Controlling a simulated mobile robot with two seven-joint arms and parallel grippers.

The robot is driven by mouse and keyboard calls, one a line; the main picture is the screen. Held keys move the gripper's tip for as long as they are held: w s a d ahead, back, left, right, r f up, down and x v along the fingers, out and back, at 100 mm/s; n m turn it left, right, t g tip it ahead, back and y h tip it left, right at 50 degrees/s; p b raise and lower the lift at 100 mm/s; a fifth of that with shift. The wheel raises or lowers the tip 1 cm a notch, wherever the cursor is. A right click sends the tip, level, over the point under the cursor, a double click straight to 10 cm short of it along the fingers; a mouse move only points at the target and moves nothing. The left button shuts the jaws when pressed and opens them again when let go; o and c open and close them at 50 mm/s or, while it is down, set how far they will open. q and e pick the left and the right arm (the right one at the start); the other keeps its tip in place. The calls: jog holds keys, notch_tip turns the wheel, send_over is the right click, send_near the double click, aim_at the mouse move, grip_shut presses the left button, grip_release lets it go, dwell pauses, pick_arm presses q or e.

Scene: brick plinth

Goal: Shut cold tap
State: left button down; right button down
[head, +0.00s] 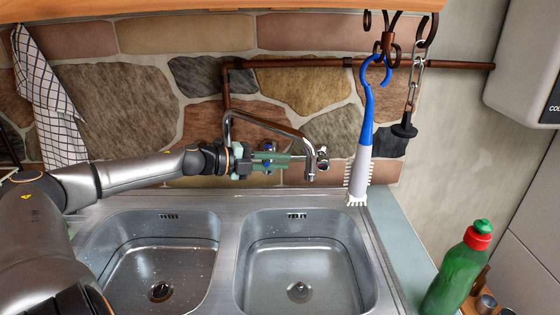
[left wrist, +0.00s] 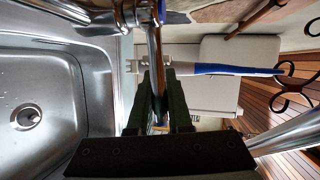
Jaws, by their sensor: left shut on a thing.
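The chrome tap (head: 262,122) is mounted at the stone wall behind the double sink, with its pipe bent out to the right. The blue-marked cold tap handle (head: 267,146) shows just above my left gripper (head: 280,162), whose green fingers come in from the left. In the left wrist view the fingers (left wrist: 158,95) are shut around a slim metal bar, which looks like that handle. The fingers hide part of it, so its exact angle is unclear. A second chrome handle (head: 323,158) sits to the right of the fingertips. My right gripper is not in view.
A blue and white brush (head: 361,150) hangs close right of the tap, beside a black plug on a chain (head: 405,126). A green bottle (head: 458,268) stands at front right. Two steel basins (head: 300,262) lie below; a checked towel (head: 50,105) hangs left.

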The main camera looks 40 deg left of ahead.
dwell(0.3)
pick_arm(q)
jog(key=c, duration=0.8)
grip_release()
jog(key=shift+c, duration=0.2)
jog(key=shift+s, duration=0.1)
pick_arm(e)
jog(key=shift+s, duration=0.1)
